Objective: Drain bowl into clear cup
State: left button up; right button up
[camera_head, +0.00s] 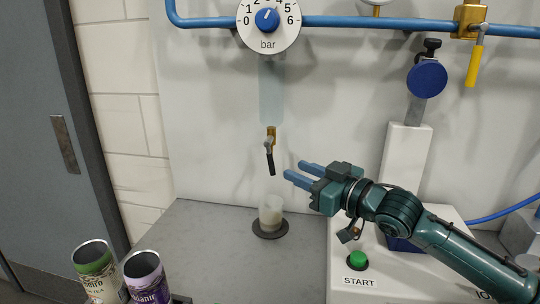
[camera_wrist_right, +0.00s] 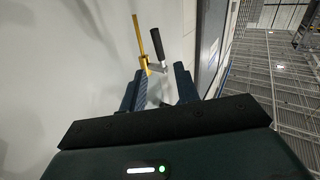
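A clear cup (camera_head: 271,213) stands on a round dark pad (camera_head: 270,232) on the grey counter, with pale cloudy liquid in its lower part. Above it on the wall is a brass tap (camera_head: 270,134) with a black handle (camera_head: 270,161) hanging down. A pale blue column (camera_head: 271,92) lies above the tap. I cannot tell whether it is the bowl. My right gripper (camera_head: 296,172) is open and empty, to the right of the handle and apart from it. In the right wrist view the black handle (camera_wrist_right: 155,45) shows beyond the open fingertips (camera_wrist_right: 160,78). My left gripper is out of view.
A green-topped can (camera_head: 96,275) and a purple can (camera_head: 148,283) stand at the lower left. A white machine with a green START button (camera_head: 357,259) is at the right. A pressure gauge (camera_head: 267,20) and blue pipe (camera_head: 370,22) run above. The counter left of the cup is clear.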

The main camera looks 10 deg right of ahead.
aim_at(272, 161)
jog(key=p+x, duration=0.1)
jog(key=x, duration=0.8)
jog(key=shift+w+a, duration=0.1)
jog(key=shift+c, duration=0.4)
grip_shut()
jog(key=shift+f, duration=0.1)
